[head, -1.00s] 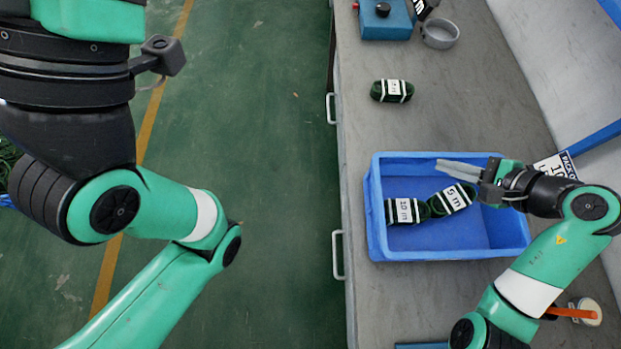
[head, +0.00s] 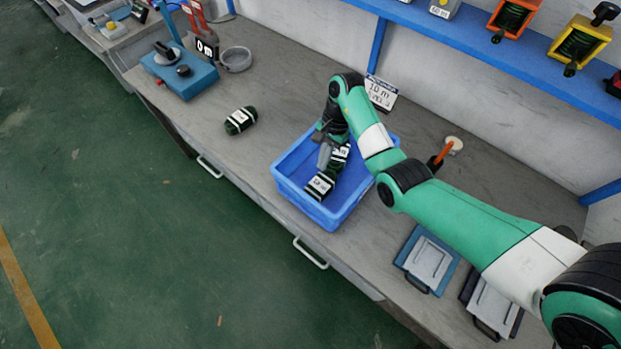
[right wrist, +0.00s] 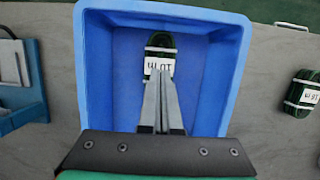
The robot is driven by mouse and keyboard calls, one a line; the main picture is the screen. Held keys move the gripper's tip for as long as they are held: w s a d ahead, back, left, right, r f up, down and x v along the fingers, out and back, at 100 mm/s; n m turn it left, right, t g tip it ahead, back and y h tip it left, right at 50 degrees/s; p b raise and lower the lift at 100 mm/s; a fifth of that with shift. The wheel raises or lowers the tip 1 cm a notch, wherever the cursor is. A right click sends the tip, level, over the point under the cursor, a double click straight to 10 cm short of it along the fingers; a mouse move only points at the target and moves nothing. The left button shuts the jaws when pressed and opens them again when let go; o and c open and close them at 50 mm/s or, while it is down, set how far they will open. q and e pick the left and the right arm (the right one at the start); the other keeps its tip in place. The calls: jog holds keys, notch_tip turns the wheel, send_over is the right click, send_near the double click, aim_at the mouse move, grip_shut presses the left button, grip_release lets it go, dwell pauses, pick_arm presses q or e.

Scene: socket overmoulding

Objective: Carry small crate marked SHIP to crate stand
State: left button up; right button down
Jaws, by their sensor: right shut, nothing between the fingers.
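A small blue crate (head: 279,174) stands on the grey workbench; no SHIP mark is readable on it. Two dark green cable bundles with white labels lie inside, the nearer one (head: 320,185) clear and the other (head: 341,153) partly hidden by my right gripper. My right gripper (head: 325,158) is shut and empty, pointing down over the crate. In the right wrist view the closed fingers (right wrist: 160,75) reach over the crate (right wrist: 92,75), near a labelled bundle (right wrist: 160,58); I cannot tell whether they touch it. My left gripper and the crate stand are not seen.
A loose green bundle (head: 240,121) lies on the bench left of the crate. A blue device (head: 180,75) and grey ring dish (head: 235,59) are farther back. A blue shelf (head: 480,60) runs above the bench's back.

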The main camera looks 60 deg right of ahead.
pick_arm(q)
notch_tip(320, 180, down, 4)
jog(key=b, duration=0.3)
pick_arm(e)
jog(key=x, duration=1)
jog(key=shift+a, duration=0.1)
jog(key=shift+a+r+p, duration=0.65)
jog(key=shift+a+p, duration=0.05)
jog(key=shift+p, duration=0.45)
jog(key=shift+w+a+f+p, duration=0.1)
jog(key=shift+a+p, duration=0.25)
jog(key=shift+a, duration=0.15)
jog(key=shift+w+a+f+p, duration=0.1)
jog(key=shift+a+p, duration=0.2)
jog(key=shift+a, duration=0.2)
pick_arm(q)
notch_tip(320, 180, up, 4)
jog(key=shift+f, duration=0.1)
pick_arm(e)
jog(key=shift+a+f, duration=0.15)
jog(key=shift+f, duration=0.1)
